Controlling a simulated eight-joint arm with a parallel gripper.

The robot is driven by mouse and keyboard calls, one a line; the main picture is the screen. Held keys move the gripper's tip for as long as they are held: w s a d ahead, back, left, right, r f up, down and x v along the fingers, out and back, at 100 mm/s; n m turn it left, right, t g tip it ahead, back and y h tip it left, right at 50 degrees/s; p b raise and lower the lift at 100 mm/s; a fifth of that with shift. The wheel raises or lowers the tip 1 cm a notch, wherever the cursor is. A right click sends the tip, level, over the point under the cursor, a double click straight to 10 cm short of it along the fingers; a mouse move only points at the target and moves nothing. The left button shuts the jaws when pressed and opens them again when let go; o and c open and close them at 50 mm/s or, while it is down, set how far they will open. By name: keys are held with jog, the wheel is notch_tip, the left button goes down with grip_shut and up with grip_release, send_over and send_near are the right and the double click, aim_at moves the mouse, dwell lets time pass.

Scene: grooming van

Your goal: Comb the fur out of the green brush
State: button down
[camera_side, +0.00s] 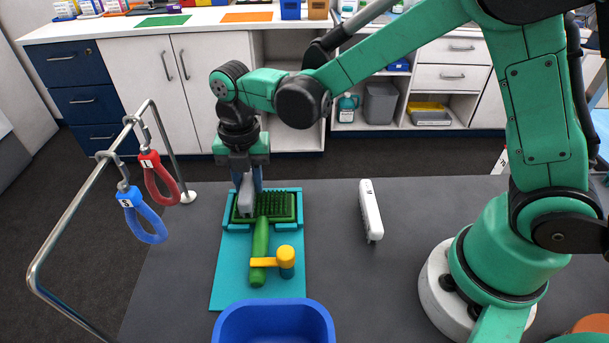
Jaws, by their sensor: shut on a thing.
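The green brush (260,240) lies bristles up on a teal board (227,265), its head inside a teal frame at the far end. Its handle points toward the camera, and a yellow clamp arm (266,262) lies across it. My gripper (246,178) points down over the left part of the brush head, shut on a grey comb (246,199). The comb's lower end is at the bristles; whether its teeth are in them I cannot tell. No fur can be made out at this size.
A blue bin (318,320) stands at the near end of the board. A white device (370,210) lies to the right on the dark table. A metal rail (82,214) with red (155,170) and blue (141,214) loops rises at the left.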

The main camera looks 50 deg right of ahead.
aim_at(275, 190)
jog(key=shift+s+a, duration=0.85)
jog(key=shift+s, duration=0.3)
jog(key=shift+s+d, duration=0.25)
jog(key=shift+d, duration=0.05)
jog(key=shift+w+d, duration=1.3)
jog(key=shift+d, duration=0.1)
jog(key=shift+w+d, duration=0.1)
jog(key=shift+d, duration=0.15)
jog(key=shift+s+d, duration=0.3)
jog(key=shift+s, duration=0.05)
jog(key=shift+s+a, duration=1.45)
jog(key=shift+s, duration=0.15)
jog(key=shift+s+d, duration=0.25)
jog(key=shift+d, duration=0.35)
jog(key=shift+w+d, duration=1.35)
jog(key=shift+w, duration=0.05)
notch_tip(275, 190, up, 8)
jog(key=shift+s+f, duration=0.1)
